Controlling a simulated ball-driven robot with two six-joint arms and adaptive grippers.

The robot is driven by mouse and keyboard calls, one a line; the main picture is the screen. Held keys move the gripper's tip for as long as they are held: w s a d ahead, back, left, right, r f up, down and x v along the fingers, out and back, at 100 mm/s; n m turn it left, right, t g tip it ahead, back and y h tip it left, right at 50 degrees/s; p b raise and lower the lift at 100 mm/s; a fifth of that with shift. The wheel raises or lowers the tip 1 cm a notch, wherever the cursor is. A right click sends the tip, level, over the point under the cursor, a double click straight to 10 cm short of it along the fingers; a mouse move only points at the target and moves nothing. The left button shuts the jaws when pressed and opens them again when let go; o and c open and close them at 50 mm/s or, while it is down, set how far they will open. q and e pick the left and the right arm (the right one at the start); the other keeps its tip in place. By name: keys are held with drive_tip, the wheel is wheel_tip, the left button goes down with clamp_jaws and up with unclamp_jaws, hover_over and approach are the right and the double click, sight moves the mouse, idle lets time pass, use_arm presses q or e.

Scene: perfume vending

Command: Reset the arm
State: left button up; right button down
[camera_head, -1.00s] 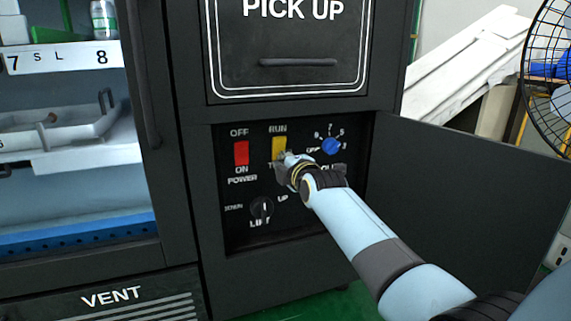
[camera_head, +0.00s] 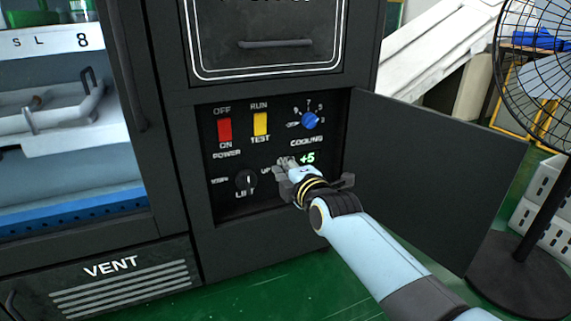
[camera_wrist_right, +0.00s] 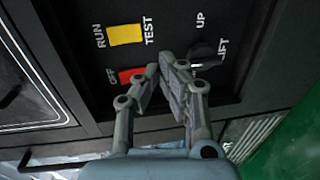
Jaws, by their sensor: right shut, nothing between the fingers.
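My right gripper (camera_head: 287,163) is in front of the open control panel of the black vending machine, its fingers shut and empty. It also shows in the right wrist view (camera_wrist_right: 166,68), fingertips together between the red power switch and the lift knob. The red power switch (camera_head: 224,130), the yellow run/test switch (camera_head: 260,124), the blue cooling knob (camera_head: 309,121) and the black lift knob (camera_head: 245,181) are on the panel. A green "+5" reading (camera_head: 307,158) shows beside the gripper. I cannot tell whether the gripper touches the panel. My left gripper is out of view.
The panel door (camera_head: 430,175) stands open to the right, close to my right arm. A black fan (camera_head: 545,120) stands further right. The pick-up hatch (camera_head: 265,35) is above the panel, and the glass-fronted shelf (camera_head: 60,130) is at left. Green floor lies below.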

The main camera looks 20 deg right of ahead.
drive_tip(key=shift+s, duration=0.25)
drive_tip(key=shift+f, duration=0.15)
